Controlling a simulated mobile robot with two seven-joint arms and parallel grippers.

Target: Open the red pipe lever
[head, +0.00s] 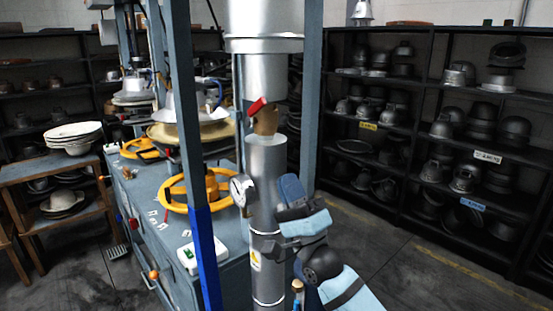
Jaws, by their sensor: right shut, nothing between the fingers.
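The red pipe lever (257,106) is a short red handle tilted up to the right. It sits at the brass-coloured valve (266,121), between the upper and lower lengths of a silver pipe (266,165). My right gripper (290,188) is shut and empty at the end of the blue and black arm that comes in from the lower right. In the picture it is below and right of the lever, beside the lower pipe, and apart from the lever. Its fingertips are hard to make out. My left gripper is not in view.
A pressure gauge (240,189) stands left of the pipe. Blue-grey posts (190,130) rise on both sides of it. The press bench (150,215) carries yellow handwheels (187,202). Shelves of metal hat forms (425,150) line the back right, with open floor before them.

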